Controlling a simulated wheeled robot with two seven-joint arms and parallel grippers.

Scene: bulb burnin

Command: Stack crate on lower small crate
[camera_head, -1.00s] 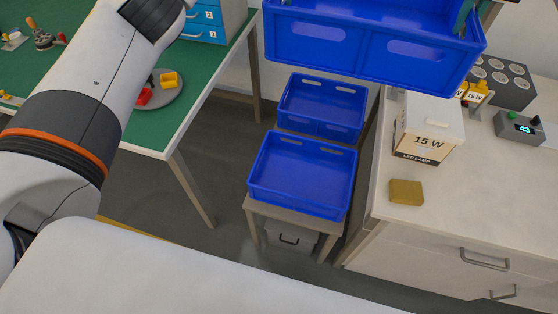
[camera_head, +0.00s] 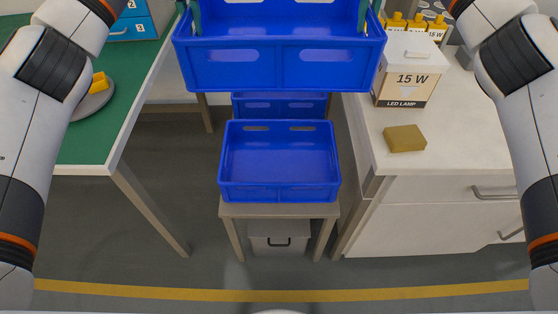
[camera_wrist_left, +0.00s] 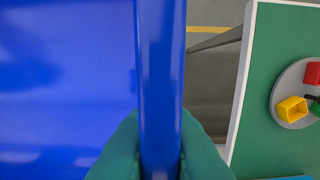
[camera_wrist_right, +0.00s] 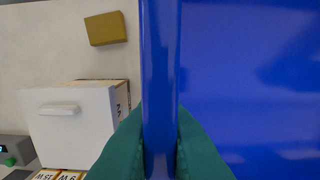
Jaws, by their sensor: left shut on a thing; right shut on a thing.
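A large blue crate (camera_head: 280,64) is held up between my arms at the top of the head view. My left gripper (camera_head: 195,18) is shut on its left wall, and my right gripper (camera_head: 364,16) is shut on its right wall. The wrist views show the green fingers on the crate's rim, left (camera_wrist_left: 160,150) and right (camera_wrist_right: 160,150). Below and nearer, an empty blue small crate (camera_head: 280,160) sits upright on a low stand (camera_head: 280,210). Another blue crate (camera_head: 279,105) is behind it, partly hidden by the held crate.
A green-topped table (camera_head: 95,140) stands left, with a plate (camera_head: 92,100) of coloured parts. A white counter (camera_head: 440,150) stands right, with a lamp box (camera_head: 408,75) and a tan block (camera_head: 404,138). Open floor lies in front of the stand, crossed by a yellow line (camera_head: 280,295).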

